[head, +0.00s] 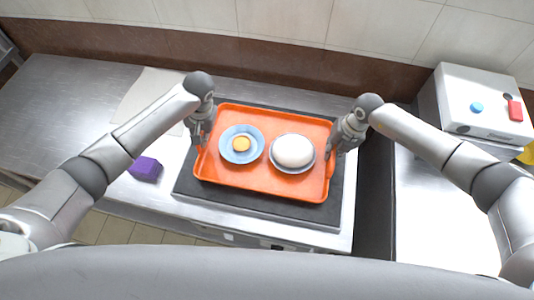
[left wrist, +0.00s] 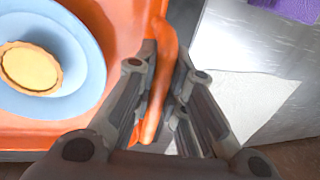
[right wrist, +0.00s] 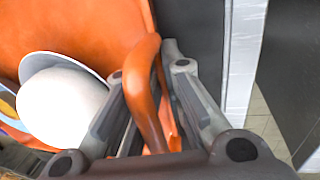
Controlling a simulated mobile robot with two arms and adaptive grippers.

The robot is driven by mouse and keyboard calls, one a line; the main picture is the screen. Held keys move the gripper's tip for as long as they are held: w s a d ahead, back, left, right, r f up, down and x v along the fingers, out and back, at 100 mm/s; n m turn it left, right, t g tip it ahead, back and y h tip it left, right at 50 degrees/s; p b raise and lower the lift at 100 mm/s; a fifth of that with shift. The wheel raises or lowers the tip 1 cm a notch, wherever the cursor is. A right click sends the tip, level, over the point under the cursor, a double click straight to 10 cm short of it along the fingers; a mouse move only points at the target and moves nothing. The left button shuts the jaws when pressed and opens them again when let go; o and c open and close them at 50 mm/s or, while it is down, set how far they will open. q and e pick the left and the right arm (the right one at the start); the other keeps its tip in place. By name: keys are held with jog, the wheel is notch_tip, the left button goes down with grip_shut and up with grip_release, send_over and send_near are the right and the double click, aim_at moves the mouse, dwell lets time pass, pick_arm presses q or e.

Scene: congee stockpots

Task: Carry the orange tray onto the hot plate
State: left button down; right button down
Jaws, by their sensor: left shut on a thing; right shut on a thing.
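The orange tray (head: 262,188) lies over the black hot plate (head: 338,213) in the head view, with a dark margin of plate showing around it. I cannot tell whether the tray touches the plate or hangs just above it. My left gripper (head: 199,138) is shut on the tray's left handle (left wrist: 163,70). My right gripper (head: 338,147) is shut on the tray's right handle (right wrist: 143,85). On the tray, a blue saucer (head: 228,152) holds a small yellow tart (head: 241,144). Beside it, a bowl or plate (head: 290,170) carries a white dome-shaped thing (head: 293,150).
A purple block (head: 146,169) and a pale cloth (head: 145,95) lie on the steel counter left of the hot plate. A white box (head: 478,100) with blue and red buttons stands at right. A dark gap (head: 374,205) separates the two counters. A wall runs behind.

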pick_arm(q)
jog(key=shift+a+f, duration=0.4)
pick_arm(e)
jog(key=shift+w+d+f, duration=0.2)
jog(key=shift+d+f, duration=0.05)
jog(key=shift+d, duration=0.1)
pick_arm(q)
jog(key=c, duration=1.6)
grip_release()
pick_arm(e)
jog(key=c, duration=1.7)
grip_release()
pick_arm(q)
jog(key=shift+o, duration=0.6)
jog(key=shift+d+r, duration=0.1)
pick_arm(e)
jog(key=shift+o, duration=0.9)
jog(key=shift+s+a, duration=0.1)
pick_arm(q)
jog(key=shift+d, duration=0.15)
pick_arm(e)
jog(key=shift+s+a, duration=0.1)
